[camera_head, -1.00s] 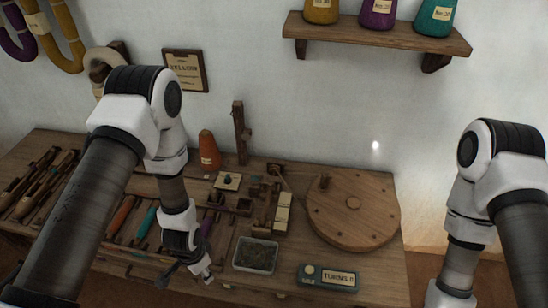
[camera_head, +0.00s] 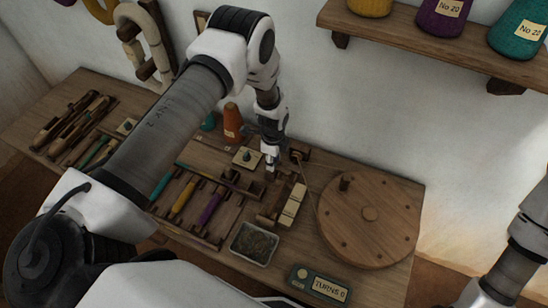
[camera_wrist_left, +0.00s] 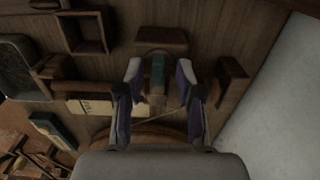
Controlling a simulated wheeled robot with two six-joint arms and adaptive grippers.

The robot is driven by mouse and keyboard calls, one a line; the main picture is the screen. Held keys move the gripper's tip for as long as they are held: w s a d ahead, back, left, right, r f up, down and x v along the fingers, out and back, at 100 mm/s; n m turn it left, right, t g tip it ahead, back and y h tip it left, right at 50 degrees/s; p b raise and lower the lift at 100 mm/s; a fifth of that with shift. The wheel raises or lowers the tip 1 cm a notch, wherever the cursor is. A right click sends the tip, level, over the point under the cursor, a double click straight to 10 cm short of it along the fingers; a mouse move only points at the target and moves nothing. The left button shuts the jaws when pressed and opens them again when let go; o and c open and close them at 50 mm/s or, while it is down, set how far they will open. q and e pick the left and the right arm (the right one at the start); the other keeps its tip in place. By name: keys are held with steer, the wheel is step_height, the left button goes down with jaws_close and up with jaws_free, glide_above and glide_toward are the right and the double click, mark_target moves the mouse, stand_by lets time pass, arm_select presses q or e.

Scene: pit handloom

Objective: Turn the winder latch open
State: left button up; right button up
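My left gripper (camera_head: 271,166) points down at the winder's small wooden mechanism, left of the round wooden wheel (camera_head: 355,225). In the left wrist view, its two fingers (camera_wrist_left: 159,92) are apart, one on each side of a wooden piece with a teal strip (camera_wrist_left: 158,72). I see gaps between the fingers and the piece, and cannot tell if it is the latch. A cord runs from the mechanism to the wheel. The fingertips are small and partly hidden in the head view. My right arm shows at the right edge, its gripper out of view.
A metal tray (camera_head: 254,244) and a counter reading "TURNS 0" (camera_head: 319,285) sit at the bench's front. An orange cone (camera_head: 232,123) stands behind. Coloured tools lie in a rack at left. A shelf overhangs at upper right.

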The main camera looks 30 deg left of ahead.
arm_select(q)
steer(key=shift+s+a+r, duration=0.1)
steer(key=shift+s, duration=0.05)
jaws_close()
arm_select(e)
steer(key=shift+s+a+r, duration=0.1)
steer(key=shift+s, duration=0.1)
